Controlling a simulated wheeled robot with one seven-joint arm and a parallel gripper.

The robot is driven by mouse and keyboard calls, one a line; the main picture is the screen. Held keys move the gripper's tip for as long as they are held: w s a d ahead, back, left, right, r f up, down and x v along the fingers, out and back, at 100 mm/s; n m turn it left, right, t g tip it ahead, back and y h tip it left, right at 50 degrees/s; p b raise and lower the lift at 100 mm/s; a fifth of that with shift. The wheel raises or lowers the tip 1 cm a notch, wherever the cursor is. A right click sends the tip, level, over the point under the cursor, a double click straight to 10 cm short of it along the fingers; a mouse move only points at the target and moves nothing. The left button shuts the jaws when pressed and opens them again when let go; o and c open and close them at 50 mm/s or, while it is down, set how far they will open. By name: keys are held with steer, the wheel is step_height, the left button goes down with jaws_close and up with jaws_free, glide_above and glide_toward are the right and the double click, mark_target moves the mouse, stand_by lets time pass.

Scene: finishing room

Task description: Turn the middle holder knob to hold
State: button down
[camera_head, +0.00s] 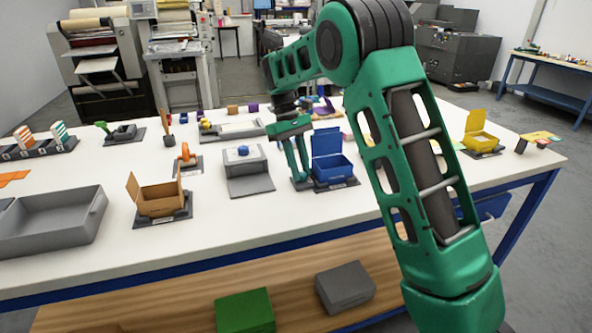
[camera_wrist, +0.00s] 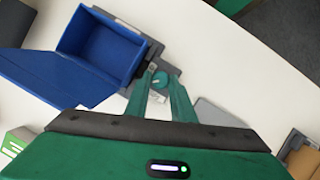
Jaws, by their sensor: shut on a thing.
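The middle holder is a dark base (camera_head: 335,186) with an open blue box (camera_head: 335,172) on it, lid raised. My gripper (camera_head: 302,179) reaches down just left of the blue box. In the wrist view my gripper (camera_wrist: 161,82) has its two green fingers around the knob, shut on it. A pale mark shows on the knob, but its setting is too small to read. The fingers hide the knob in the head view.
An open orange-brown box (camera_head: 160,205) on its own base stands left, and a yellow box (camera_head: 481,138) stands right. A grey stand with a blue button (camera_head: 243,151) is left of my gripper. A grey tray (camera_head: 55,240) lies at the front left.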

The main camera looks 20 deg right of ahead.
steer(key=shift+d, duration=0.15)
steer(key=c, duration=1.5)
jaws_free()
steer(key=shift+c, duration=0.2)
steer(key=shift+w+r, duration=0.1)
steer(key=shift+r, duration=0.05)
steer(key=v, duration=1)
steer(key=shift+r, duration=0.2)
